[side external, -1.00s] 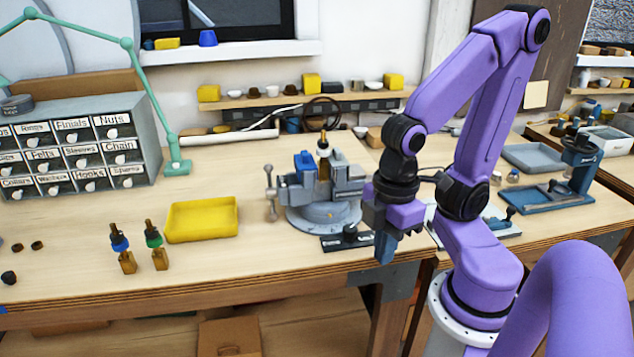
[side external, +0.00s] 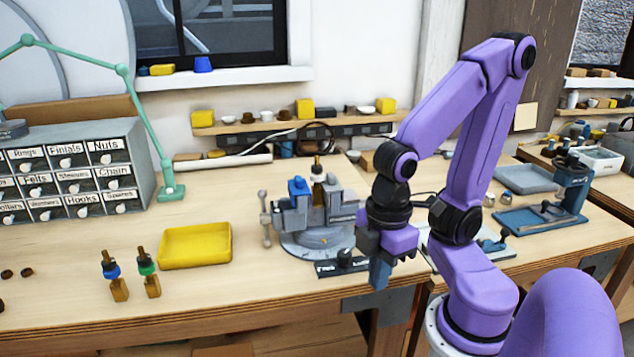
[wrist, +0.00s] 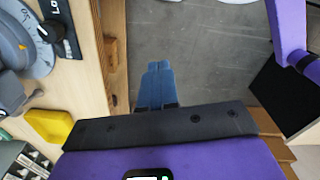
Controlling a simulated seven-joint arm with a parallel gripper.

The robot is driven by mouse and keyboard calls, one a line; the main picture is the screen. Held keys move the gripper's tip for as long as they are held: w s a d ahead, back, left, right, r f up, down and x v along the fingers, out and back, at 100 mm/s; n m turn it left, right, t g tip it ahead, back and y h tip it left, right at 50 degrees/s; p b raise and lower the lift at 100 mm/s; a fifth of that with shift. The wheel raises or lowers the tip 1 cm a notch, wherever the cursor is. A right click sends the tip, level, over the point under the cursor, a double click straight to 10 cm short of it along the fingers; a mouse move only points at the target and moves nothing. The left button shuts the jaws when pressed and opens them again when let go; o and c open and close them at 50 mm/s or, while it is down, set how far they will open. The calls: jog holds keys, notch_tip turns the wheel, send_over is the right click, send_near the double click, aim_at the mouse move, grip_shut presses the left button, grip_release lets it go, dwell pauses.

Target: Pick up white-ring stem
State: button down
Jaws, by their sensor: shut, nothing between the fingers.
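A dark-topped stem (side external: 317,168) stands upright in the grey vise (side external: 318,243). A pale band seems to show below its top, but it is too small to be sure that it is a white ring. A blue-ring stem (side external: 111,270) and a green-ring stem (side external: 146,266) stand upright at the bench's left front. My gripper (side external: 379,274) points down, shut and empty, at the bench's front edge, right of the vise and apart from every stem. In the wrist view its blue fingers (wrist: 157,72) are together above the grey floor.
A yellow tray (side external: 195,262) lies left of the vise. A dark labelled plate with a black knob (side external: 344,257) lies in front of the vise, close to my gripper. Labelled drawers (side external: 75,170) and a green lamp arm (side external: 146,132) stand at the left back. Bench between tray and vise is clear.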

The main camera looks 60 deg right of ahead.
jog(key=c, duration=0.7)
grip_release()
jog(key=w+r, duration=0.5)
jog(key=w, duration=0.4)
notch_tip(320, 180, up, 16)
jog(key=n, duration=0.1)
send_over(316, 166)
jog(key=f, duration=1.7)
jog(key=shift+d, duration=0.2)
